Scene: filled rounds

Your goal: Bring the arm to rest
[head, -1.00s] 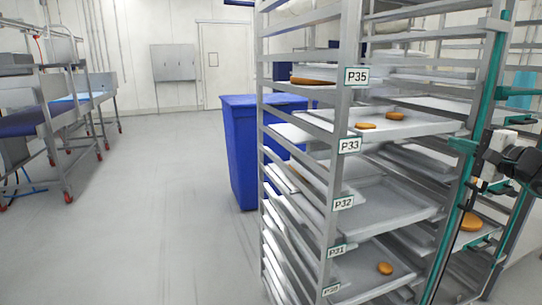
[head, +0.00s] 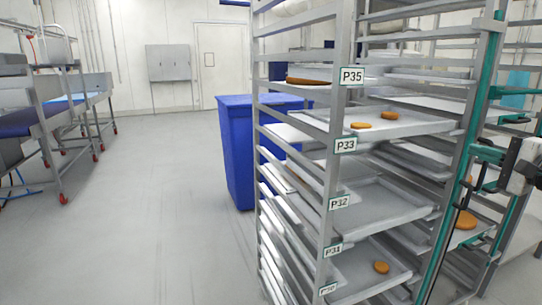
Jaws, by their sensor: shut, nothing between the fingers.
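Part of my arm, black and pale grey, shows at the right edge in the head view. My gripper (head: 490,183) is at its left end, small and partly lost against the teal frame behind it. It is shut and holds nothing. It is in front of the right side of the tray rack (head: 338,130); I cannot tell how far from it.
The rack carries labelled levels with trays (head: 375,208), some with orange-brown rounds (head: 381,267). A teal upright (head: 468,130) stands at its right. A blue bin (head: 238,150) is behind the rack. Steel benches (head: 50,120) stand at left. The floor (head: 150,210) between is clear.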

